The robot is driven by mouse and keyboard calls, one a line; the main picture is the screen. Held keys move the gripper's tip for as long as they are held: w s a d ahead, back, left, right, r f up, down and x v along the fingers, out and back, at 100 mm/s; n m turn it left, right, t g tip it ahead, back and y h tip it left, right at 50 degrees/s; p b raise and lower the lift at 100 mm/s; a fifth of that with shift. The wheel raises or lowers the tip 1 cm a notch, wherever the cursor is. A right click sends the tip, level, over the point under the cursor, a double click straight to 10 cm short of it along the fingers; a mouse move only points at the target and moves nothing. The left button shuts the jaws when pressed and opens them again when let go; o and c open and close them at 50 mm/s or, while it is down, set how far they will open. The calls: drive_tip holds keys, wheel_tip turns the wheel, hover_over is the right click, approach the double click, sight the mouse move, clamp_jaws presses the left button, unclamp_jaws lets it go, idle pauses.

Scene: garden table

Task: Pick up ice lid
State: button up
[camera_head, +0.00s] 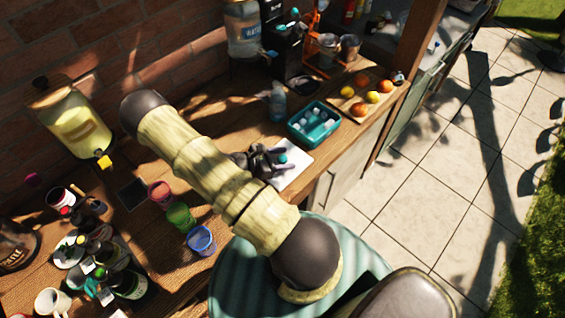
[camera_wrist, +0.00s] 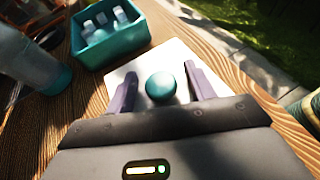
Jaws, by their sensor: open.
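The ice lid, a flat white panel with a round teal knob, lies on the wooden counter in the head view (camera_head: 293,172). In the wrist view the lid (camera_wrist: 184,58) is below my gripper, with its knob (camera_wrist: 160,87) between the two fingers. My gripper (camera_wrist: 161,72) is open, one purple-grey finger on each side of the knob, with gaps visible. In the head view my gripper (camera_head: 268,157) is over the lid and hides its left part. I cannot tell how high the fingers are above the panel.
A teal bin (camera_head: 314,124) with bottles stands just beyond the lid. A clear bottle with a teal base (camera_wrist: 28,68) stands left of my gripper. Fruit (camera_head: 373,96) lies on a board farther right. Coloured cups (camera_head: 180,216) stand at left. The counter's front edge is close to the lid.

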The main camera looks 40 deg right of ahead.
sight(282, 158)
drive_tip(key=c, duration=1)
drive_tip(key=shift+r, duration=0.2)
wheel_tip(282, 158, up, 10)
drive_tip(key=b, duration=0.2)
drive_tip(key=shift+f+b, duration=0.15)
drive_tip(key=shift+b, duration=0.25)
